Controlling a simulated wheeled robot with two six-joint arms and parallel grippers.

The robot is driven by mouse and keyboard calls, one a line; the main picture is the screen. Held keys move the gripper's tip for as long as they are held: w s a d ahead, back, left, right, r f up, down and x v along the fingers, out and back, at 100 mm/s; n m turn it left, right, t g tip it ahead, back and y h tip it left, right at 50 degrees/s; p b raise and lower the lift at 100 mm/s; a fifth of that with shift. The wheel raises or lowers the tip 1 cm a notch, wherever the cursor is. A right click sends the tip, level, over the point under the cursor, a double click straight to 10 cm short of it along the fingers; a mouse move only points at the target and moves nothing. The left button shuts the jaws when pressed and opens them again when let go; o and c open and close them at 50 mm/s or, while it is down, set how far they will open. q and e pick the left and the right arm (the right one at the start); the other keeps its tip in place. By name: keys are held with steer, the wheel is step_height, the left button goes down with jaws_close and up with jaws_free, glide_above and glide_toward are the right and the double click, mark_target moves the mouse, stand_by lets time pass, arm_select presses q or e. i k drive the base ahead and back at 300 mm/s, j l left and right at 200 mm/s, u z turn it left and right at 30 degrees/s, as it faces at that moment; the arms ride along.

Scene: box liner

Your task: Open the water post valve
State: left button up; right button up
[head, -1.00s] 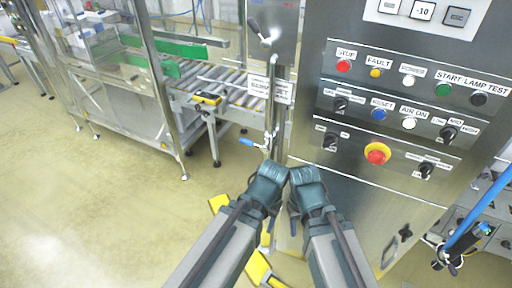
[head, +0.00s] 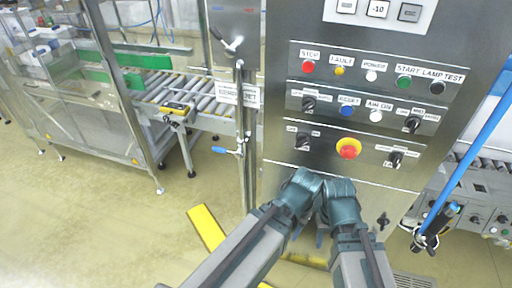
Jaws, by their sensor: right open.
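The water post valve has a blue lever (head: 222,150) that points left from a thin vertical steel pipe (head: 240,120). The lever lies roughly level. A white sign (head: 238,94) hangs across the pipe above it. My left gripper (head: 297,230) and my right gripper (head: 321,236) are close together, below and to the right of the valve, in front of the cabinet. Both are apart from the lever. The right one is open and nothing shows in it. The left fingers are mostly hidden behind my arm.
The steel control cabinet (head: 280,135) with buttons and a red emergency stop (head: 348,148) stands right of the pipe. A roller conveyor (head: 195,95) runs behind on the left. A yellow floor guard (head: 206,228) lies below the valve. Floor at left is clear.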

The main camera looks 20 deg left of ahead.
mark_target(239, 153)
steer(key=j+z, duration=0.65)
steer(key=z, duration=0.15)
steer(key=j+z, duration=0.65)
steer(key=z, duration=0.2)
steer(key=k+j+z, duration=0.35)
steer(key=k+j, duration=0.3)
steer(key=j, duration=0.4)
steer(key=k+j+z, duration=0.35)
steer(key=k+j, duration=0.85)
steer(key=j, duration=0.15)
steer(key=k+j, duration=0.45)
